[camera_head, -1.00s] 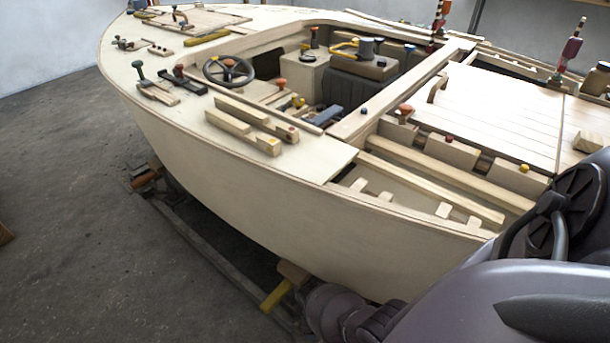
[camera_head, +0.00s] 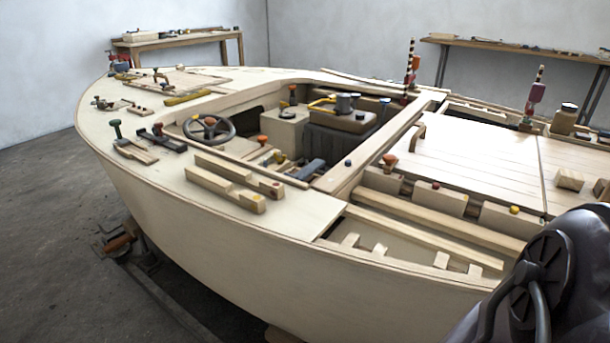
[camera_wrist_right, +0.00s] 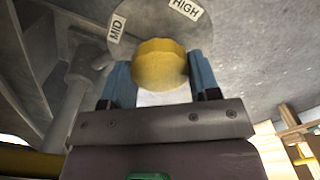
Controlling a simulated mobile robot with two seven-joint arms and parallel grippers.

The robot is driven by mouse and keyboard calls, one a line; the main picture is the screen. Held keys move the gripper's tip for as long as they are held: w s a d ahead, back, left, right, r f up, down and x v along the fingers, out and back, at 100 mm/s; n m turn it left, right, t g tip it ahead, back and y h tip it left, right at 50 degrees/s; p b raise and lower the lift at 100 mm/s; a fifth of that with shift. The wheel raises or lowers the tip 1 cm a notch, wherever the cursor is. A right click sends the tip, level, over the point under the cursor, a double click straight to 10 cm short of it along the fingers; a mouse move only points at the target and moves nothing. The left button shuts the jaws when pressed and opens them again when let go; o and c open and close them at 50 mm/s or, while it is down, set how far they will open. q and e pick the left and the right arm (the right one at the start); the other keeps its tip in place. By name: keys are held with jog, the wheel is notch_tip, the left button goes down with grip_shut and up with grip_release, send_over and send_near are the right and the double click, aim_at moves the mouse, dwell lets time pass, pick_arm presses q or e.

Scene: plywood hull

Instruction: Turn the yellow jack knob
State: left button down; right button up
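The yellow jack knob (camera_wrist_right: 160,64) shows in the right wrist view. It is faceted and sits below a grey dial plate (camera_wrist_right: 150,20) marked MID and HIGH. My right gripper (camera_wrist_right: 163,72) has one blue finger on each side of the knob, and the knob fills the gap between them. The fingers look closed against its sides, though the exact contact is partly hidden by the knob. The head view shows neither the knob nor either gripper.
A wooden boat hull (camera_head: 230,240) fills the head view, with tools and blocks on its deck. Benches (camera_head: 180,40) stand along the walls. In the wrist view, a grey rod and bracket (camera_wrist_right: 85,65) stand left of the knob.

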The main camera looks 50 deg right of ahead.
jog(key=shift+c, duration=1)
jog(key=shift+m, duration=0.3)
jog(key=m, duration=0.3)
jog(key=shift+m, duration=0.3)
jog(key=m, duration=0.4)
jog(key=shift+m, duration=0.3)
jog(key=m, duration=0.9)
jog(key=shift+s, duration=0.1)
